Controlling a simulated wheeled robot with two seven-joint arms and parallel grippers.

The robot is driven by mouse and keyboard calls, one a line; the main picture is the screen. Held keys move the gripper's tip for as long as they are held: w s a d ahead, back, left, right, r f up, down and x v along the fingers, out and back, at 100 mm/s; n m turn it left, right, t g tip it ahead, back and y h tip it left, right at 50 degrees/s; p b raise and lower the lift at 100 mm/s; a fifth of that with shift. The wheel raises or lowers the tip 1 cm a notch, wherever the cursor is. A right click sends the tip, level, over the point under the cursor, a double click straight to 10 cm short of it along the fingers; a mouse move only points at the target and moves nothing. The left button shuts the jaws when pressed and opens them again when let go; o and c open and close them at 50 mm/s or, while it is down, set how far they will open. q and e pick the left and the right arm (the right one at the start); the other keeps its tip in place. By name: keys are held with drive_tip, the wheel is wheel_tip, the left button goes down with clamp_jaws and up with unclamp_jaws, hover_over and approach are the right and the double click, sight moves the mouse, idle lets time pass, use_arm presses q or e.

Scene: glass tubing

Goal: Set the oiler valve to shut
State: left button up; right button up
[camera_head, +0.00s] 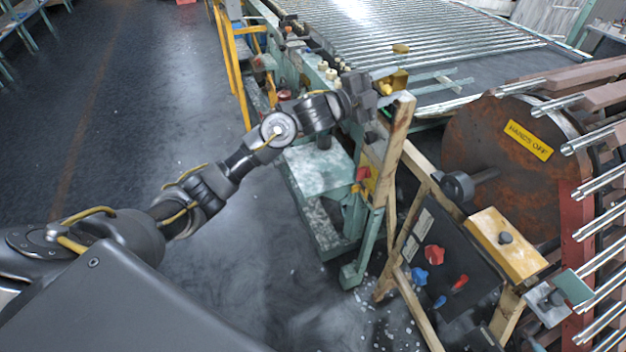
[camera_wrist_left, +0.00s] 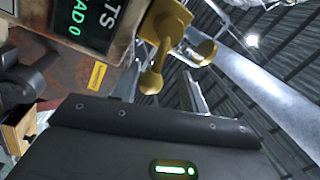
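A yellow fitting (camera_head: 393,82) stands on the machine just beyond my left gripper (camera_head: 362,96) in the head view. It looks like the oiler valve, but no label on it can be read. In the left wrist view the yellow fitting (camera_wrist_left: 165,38) has a lever with a rounded end, hanging toward the dark gripper body. A second rounded yellow part sits at its right. My left gripper is close to it; whether they touch cannot be told. The fingertips are hard to make out. My right gripper is in neither view.
A wooden post (camera_head: 396,140) stands right of my left gripper. A dark panel with red and blue knobs (camera_head: 434,256) is lower right. A rusty drum (camera_head: 500,150) with a "HANDS OFF" label is beyond. A display (camera_wrist_left: 85,22) shows green text. Open floor lies left.

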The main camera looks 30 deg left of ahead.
use_arm(q)
drive_tip(key=a+r+n+y+p, duration=0.1)
drive_tip(key=n+p, duration=0.3)
drive_tip(key=p, duration=0.1)
drive_tip(key=w+a+r+n+p, duration=0.1)
drive_tip(key=n+p, duration=0.3)
drive_tip(key=w+a+r+n+y+p, duration=0.1)
drive_tip(key=r+n+p, duration=0.1)
drive_tip(key=n+p, duration=0.3)
drive_tip(key=shift+w+a+y+p, duration=0.1)
drive_tip(key=shift+w+y+p, duration=0.15)
drive_tip(key=shift+y+p, duration=0.1)
drive_tip(key=b, duration=0.5)
approach(393, 58)
drive_tip(key=s+a+f, duration=0.1)
drive_tip(key=s+a, duration=0.2)
drive_tip(key=s, duration=0.1)
drive_tip(key=s+a+f+n+g+y+b, duration=0.1)
drive_tip(key=s+a+f+n+g+y, duration=0.1)
drive_tip(key=f, duration=1.6)
drive_tip(key=s+a+f+n+g+y+b, duration=0.1)
drive_tip(key=s+a+f+n+y+b, duration=0.1)
drive_tip(key=f, duration=1.6)
drive_tip(key=shift+s+a+f+n+g+y, duration=0.3)
drive_tip(key=shift+a+n+g+y, duration=0.1)
drive_tip(key=shift+n+y, duration=0.3)
